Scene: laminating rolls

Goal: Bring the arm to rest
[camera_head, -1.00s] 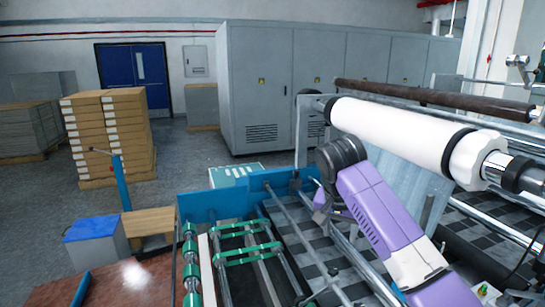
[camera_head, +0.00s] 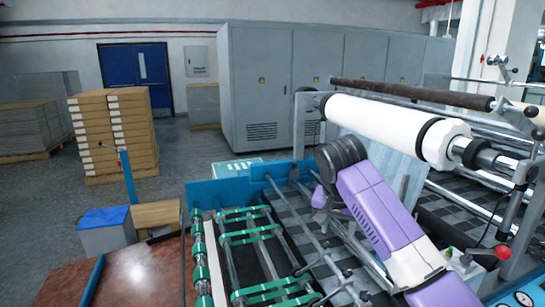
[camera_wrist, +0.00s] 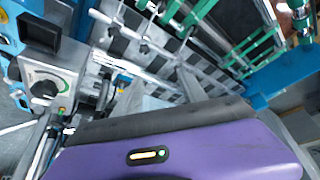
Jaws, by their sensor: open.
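My arm shows in the head view as a purple and grey link (camera_head: 378,215) with a dark joint at its upper end, folded over the machine. My gripper (camera_wrist: 166,88) shows in the wrist view as two grey fingers, apart, beyond a purple body with a small lit indicator. Nothing shows between the fingers. In the head view the gripper is mostly hidden behind the arm.
A white roll (camera_head: 390,127) on a shaft lies behind my arm, with a dark bar (camera_head: 410,93) above it. Green-ringed rollers (camera_head: 250,235) lie to its left. A red tabletop (camera_head: 140,275) is at lower left. Stacked boxes (camera_head: 115,135) stand on open floor.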

